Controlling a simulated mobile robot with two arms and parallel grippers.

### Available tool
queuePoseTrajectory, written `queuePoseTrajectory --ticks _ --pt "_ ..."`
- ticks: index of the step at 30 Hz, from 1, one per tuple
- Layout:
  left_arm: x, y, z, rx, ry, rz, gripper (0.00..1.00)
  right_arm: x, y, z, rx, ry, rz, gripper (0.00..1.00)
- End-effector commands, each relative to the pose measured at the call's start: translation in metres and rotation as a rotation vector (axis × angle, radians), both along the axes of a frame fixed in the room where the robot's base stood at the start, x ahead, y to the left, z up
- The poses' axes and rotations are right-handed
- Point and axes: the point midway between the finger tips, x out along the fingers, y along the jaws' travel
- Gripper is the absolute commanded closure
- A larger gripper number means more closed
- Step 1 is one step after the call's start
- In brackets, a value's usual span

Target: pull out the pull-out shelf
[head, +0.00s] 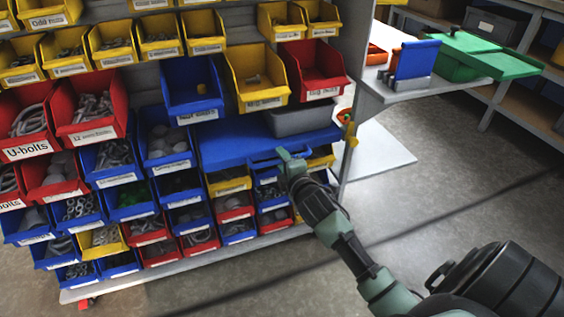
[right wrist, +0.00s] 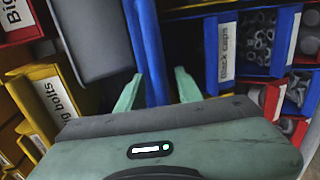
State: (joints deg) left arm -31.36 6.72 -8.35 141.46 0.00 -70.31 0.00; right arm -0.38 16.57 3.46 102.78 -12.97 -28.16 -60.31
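The pull-out shelf (head: 230,143) is a blue board low in the rack, with a blue handle bar along its front edge. In the right wrist view the blue bar (right wrist: 150,55) runs between the two green fingers. My right gripper (head: 291,154) is at the right part of this front edge. In the right wrist view its fingers (right wrist: 158,88) stand apart on either side of the bar, with a gap visible on the right side. My left gripper is not in view.
A grey bin (head: 302,120) stands at the shelf's right end. Blue (head: 192,85), yellow (head: 257,72) and red (head: 313,68) bins hang above it, and several small bins sit below. A side table (head: 425,88) is at the right. The floor (head: 450,180) in front is clear.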

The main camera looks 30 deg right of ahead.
Motion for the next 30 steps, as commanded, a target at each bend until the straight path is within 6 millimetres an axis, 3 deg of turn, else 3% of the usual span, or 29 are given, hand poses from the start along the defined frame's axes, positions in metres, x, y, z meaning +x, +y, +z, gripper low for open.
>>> queuePoseTrajectory --ticks 8,9,13,30 --pt "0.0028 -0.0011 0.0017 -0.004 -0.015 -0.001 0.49 0.0021 -0.0003 0.0002 0.0 -0.001 0.001 0.64" --pt "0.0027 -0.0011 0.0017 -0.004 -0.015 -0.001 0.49 0.002 -0.0003 0.0002 0.0 -0.001 0.001 0.67" --pt "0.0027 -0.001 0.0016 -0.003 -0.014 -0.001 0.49 0.0018 -0.0002 0.0 0.0 0.0 0.001 1.0" --pt "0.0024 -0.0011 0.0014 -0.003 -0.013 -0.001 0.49 0.0016 -0.0001 -0.0004 0.001 0.0 0.001 1.0"
